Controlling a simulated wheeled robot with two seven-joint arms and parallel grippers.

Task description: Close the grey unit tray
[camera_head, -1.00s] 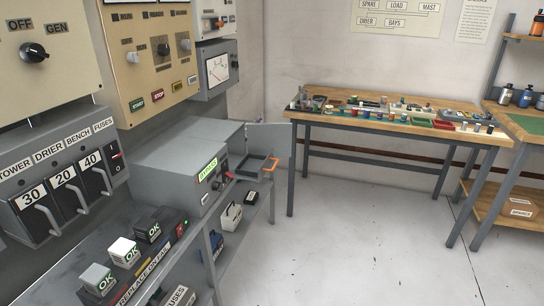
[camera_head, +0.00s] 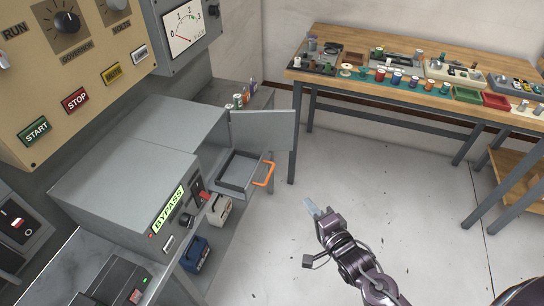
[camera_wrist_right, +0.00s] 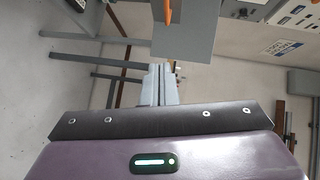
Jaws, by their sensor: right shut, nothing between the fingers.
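The grey unit (camera_head: 125,165) with the BYPASS label stands on the bench at left. Its grey tray (camera_head: 238,172) is pulled out of the front and has an orange handle (camera_head: 265,174). A grey door panel (camera_head: 264,131) stands open beyond the tray. My right gripper (camera_head: 312,208) is in front of the tray, to the right of and below the orange handle, apart from it. Its fingers are shut and empty; they also show in the right wrist view (camera_wrist_right: 159,84), with the orange handle (camera_wrist_right: 168,12) above them. My left gripper is not in view.
Shelves under the unit hold a grey-white box (camera_head: 219,209) and a blue box (camera_head: 196,252). A wooden table (camera_head: 345,43) with several small parts stands at the back right. The floor between is clear.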

